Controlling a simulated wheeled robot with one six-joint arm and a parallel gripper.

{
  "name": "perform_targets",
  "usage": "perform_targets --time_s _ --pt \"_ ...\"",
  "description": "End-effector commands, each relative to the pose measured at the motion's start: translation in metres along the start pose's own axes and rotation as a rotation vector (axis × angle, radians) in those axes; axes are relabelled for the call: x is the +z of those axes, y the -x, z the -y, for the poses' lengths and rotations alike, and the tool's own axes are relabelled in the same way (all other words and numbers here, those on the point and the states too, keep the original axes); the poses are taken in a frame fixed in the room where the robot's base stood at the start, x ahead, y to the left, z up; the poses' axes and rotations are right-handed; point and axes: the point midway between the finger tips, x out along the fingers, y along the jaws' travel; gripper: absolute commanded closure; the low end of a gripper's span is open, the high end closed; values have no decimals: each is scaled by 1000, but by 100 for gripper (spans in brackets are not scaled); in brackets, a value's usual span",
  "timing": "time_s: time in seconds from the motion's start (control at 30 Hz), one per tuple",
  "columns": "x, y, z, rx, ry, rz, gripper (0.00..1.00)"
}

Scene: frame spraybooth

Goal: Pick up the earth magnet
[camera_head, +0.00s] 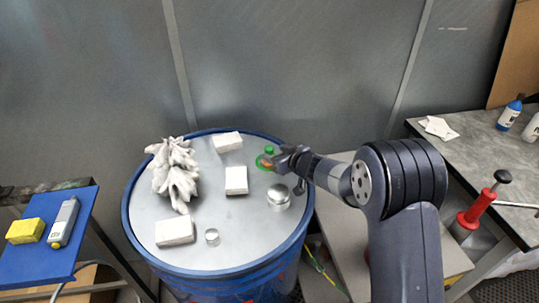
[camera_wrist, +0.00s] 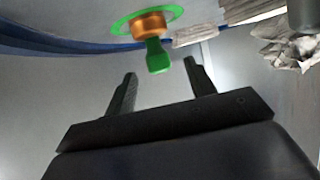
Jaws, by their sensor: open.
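The earth magnet appears as a green-and-copper piece (camera_head: 269,151) near the far right rim of the drum top (camera_head: 215,205). In the wrist view the magnet (camera_wrist: 151,27) has a green disc base, a copper-coloured middle and a green knob. My gripper (camera_head: 276,161) is right beside it in the head view and hides part of it. In the wrist view my gripper (camera_wrist: 160,70) is open and empty. The knob's end lies between the lines of the two fingers, just beyond their tips, apart from them.
On the drum are several white blocks (camera_head: 236,180), crumpled white material (camera_head: 174,172), a larger metal cylinder (camera_head: 279,196) near my arm and a smaller one (camera_head: 212,237). A blue board (camera_head: 30,264) is at left, a grey bench (camera_head: 480,160) at right. A grey wall stands behind.

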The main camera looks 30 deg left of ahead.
Motion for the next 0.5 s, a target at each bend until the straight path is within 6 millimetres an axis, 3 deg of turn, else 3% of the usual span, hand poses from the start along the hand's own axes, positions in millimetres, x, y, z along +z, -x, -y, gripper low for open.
perform_targets --time_s 0.5 --pt "2 -49 -2 1 0 1 48"
